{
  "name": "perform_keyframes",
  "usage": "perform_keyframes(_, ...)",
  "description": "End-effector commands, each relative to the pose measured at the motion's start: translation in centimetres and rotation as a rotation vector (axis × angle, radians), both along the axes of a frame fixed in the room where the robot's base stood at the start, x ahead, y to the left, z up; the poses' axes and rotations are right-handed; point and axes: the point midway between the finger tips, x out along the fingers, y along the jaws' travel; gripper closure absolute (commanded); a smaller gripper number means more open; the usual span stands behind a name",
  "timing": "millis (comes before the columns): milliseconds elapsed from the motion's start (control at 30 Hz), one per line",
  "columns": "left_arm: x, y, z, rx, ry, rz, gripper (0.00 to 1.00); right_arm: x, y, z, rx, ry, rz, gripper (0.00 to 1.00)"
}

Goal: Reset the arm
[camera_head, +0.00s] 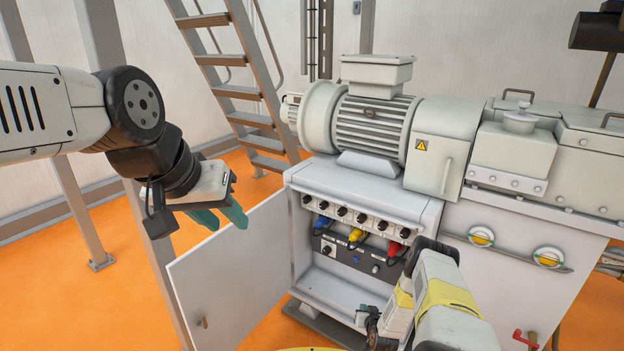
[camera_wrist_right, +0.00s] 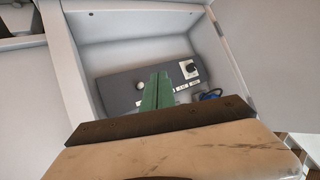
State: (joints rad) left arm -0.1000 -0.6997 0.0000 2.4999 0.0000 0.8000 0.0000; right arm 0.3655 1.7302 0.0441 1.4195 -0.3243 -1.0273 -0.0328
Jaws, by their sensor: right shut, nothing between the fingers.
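My left gripper (camera_head: 228,220) hangs at the left in the head view, above the open cabinet door and apart from it. Its two teal fingers are spread with nothing between them. My right arm (camera_head: 440,290) reaches up from the lower right in front of the open cabinet. In the right wrist view, the green fingers of my right gripper (camera_wrist_right: 157,90) are together and empty. They point at the dark control panel (camera_wrist_right: 120,90) inside the cabinet; whether they touch it I cannot tell.
The cabinet (camera_head: 365,182) stands under a grey motor (camera_head: 375,120). Its door (camera_head: 235,275) is swung open to the left. Blue, yellow (camera_head: 355,236) and red plugs sit below a row of black knobs. A stair (camera_head: 235,92) rises behind. Orange floor is free at left.

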Motion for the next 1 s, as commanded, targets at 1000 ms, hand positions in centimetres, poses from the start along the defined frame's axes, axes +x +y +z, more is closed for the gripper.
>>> perform_keyframes(1000,0.0,0.0,0.0,0.000,0.000,0.000,0.64,3.8,-0.5,47.8,-0.116,0.237,0.086,1.00)
